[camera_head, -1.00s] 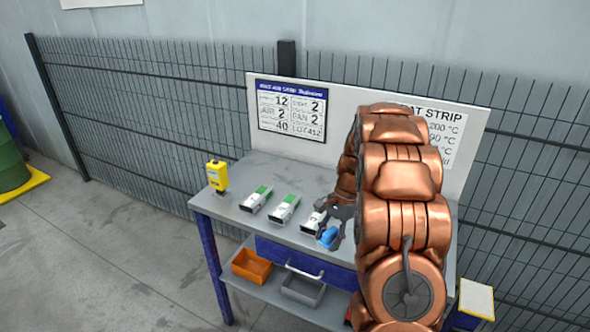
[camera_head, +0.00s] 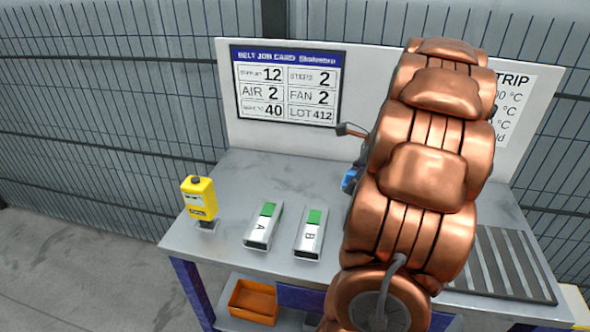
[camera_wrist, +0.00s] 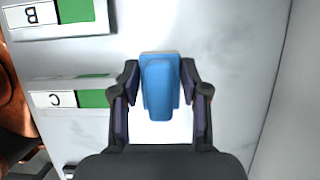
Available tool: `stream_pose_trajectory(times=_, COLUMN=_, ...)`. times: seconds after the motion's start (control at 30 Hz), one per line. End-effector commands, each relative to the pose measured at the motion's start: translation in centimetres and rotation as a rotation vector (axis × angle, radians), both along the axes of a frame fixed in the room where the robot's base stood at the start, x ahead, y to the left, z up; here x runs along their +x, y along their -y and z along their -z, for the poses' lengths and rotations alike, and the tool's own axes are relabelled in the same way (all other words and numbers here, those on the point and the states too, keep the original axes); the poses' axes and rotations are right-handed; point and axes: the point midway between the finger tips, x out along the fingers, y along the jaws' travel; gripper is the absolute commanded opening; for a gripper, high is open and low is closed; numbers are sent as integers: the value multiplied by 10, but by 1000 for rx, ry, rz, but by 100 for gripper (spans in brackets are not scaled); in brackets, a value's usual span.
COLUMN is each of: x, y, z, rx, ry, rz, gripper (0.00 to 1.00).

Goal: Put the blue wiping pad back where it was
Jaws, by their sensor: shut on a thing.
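The blue wiping pad (camera_wrist: 160,88) is between the two fingers of my gripper (camera_wrist: 160,100) in the wrist view, and both fingers close on its sides. In the head view a small part of the blue pad (camera_head: 350,180) shows left of my copper arm, above the table's right half. My gripper (camera_head: 352,160) is mostly hidden there behind the arm. Whether the pad touches the grey table top (camera_head: 290,185) cannot be told.
White-and-green blocks A (camera_head: 263,228) and B (camera_head: 310,235) lie on the table; block C (camera_wrist: 65,98) shows in the wrist view. A yellow device (camera_head: 200,200) stands at the left. A job-card board (camera_head: 350,85) rises behind. A ribbed grey area (camera_head: 500,262) lies right of my arm.

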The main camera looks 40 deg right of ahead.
Motion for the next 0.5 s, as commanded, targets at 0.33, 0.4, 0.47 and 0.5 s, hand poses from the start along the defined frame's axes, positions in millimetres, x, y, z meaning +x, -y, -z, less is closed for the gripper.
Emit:
stream_pose_trajectory(times=0.33, x=61, y=3, z=5, rx=-2, ry=-2, rz=0, gripper=12)
stream_pose_trajectory(times=0.4, x=76, y=4, z=6, rx=-1, ry=-1, rz=-1, gripper=12)
stream_pose_trajectory(times=0.47, x=89, y=6, z=7, rx=-3, ry=-1, rz=1, gripper=12)
stream_pose_trajectory(times=0.5, x=97, y=7, z=8, rx=-3, ry=-1, rz=1, gripper=12)
